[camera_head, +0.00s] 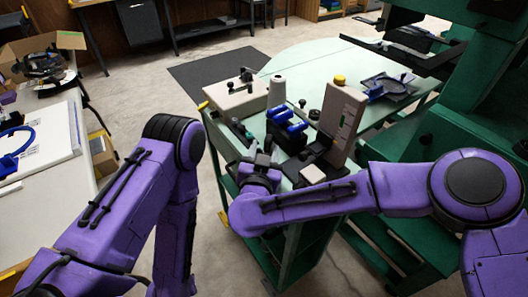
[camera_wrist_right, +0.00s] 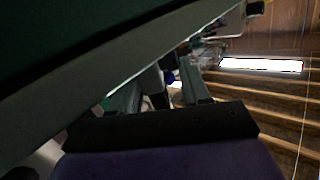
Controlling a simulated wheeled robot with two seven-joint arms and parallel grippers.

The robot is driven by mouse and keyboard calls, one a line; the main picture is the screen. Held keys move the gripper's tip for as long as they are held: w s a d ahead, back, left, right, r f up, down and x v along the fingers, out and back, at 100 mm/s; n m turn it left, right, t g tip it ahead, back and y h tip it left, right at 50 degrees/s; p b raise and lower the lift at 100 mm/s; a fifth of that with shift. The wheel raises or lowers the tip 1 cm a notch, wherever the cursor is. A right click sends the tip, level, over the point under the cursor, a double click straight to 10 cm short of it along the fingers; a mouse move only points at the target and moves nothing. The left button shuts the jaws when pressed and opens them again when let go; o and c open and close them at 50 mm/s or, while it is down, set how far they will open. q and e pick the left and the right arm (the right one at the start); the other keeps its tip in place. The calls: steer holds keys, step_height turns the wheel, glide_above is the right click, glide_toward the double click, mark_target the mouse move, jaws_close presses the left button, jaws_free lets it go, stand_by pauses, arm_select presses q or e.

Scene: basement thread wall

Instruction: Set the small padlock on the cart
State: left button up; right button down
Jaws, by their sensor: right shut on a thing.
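The green cart (camera_head: 222,143) stands in the middle of the head view, its pale top crowded with things. My right gripper (camera_head: 262,158) is at the cart's near left edge, shut on a small dark thing. Its fingers also show in the right wrist view (camera_wrist_right: 160,95), with a dark piece between them. I cannot make out whether this is the small padlock, and no other padlock is clear to see. A large dark surface fills the upper left of the wrist view. My left arm bends down at the left, its gripper out of view.
On the pale top are blue cylinders (camera_head: 287,122), a beige box (camera_head: 237,96), a thread cone (camera_head: 277,90) and a tall beige block (camera_head: 341,119). A green machine (camera_head: 466,110) stands right. A white-topped bench (camera_head: 40,150) is left. The far top is clearer.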

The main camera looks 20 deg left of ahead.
steer(key=shift+w+f, duration=0.15)
steer(key=shift+w, duration=0.2)
steer(key=c, duration=0.9)
jaws_free()
steer(key=shift+f, duration=0.1)
steer(key=shift+c, duration=0.2)
steer(key=shift+o, duration=0.8)
steer(key=shift+s, duration=0.1)
steer(key=s+d+r, duration=0.1)
steer(key=s+d, duration=0.1)
steer(key=s, duration=1)
steer(key=shift+r, duration=0.35)
